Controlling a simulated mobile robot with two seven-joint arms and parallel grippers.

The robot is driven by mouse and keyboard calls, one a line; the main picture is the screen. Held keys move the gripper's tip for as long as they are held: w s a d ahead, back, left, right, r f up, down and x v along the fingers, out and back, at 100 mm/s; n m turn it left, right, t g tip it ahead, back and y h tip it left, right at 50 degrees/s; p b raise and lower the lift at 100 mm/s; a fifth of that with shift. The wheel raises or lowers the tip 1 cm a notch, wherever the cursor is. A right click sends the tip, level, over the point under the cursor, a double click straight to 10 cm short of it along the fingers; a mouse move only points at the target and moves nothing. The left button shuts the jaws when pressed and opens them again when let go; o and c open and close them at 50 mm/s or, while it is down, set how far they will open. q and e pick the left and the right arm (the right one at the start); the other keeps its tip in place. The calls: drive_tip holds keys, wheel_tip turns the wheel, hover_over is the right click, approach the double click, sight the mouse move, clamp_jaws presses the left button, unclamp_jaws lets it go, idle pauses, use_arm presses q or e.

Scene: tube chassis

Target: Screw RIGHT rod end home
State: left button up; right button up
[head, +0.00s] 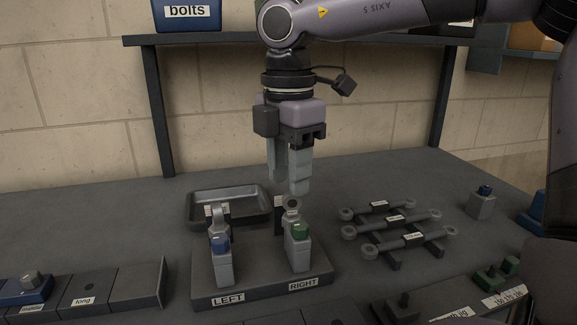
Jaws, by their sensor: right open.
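The dark fixture block (262,286) stands on the bench with labels LEFT and RIGHT on its front. At RIGHT, a grey post (299,256) carries a green piece (300,231), and a rod end (291,204) with a ring-shaped eye shows behind and above it. At LEFT, a similar post carries a blue piece (220,243), with another rod end (218,217) behind it. My right gripper (288,187) points down just above the RIGHT rod end, open, with nothing visible between its fingers. Whether a finger touches the rod end cannot be told. My left gripper is not in view.
A grey metal tray (228,193) lies behind the fixture. Several rods with ringed ends (398,228) lie on a rack to the right. Dark labelled blocks (85,294) stand at the front left. A shelf (225,38) with a blue bolts bin (187,14) is behind my arm.

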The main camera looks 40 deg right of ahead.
drive_tip(key=n+p, duration=0.1)
drive_tip(key=n, duration=0.4)
drive_tip(key=shift+n, duration=0.3)
drive_tip(key=n+p, duration=0.1)
drive_tip(key=n, duration=0.2)
drive_tip(key=shift+n, duration=0.4)
drive_tip(key=n, duration=0.2)
drive_tip(key=shift+n, duration=0.3)
drive_tip(key=shift+s+d, duration=0.15)
drive_tip(key=shift+s, duration=0.05)
drive_tip(key=shift+f+b, duration=1.35)
drive_tip(key=shift+f, duration=0.2)
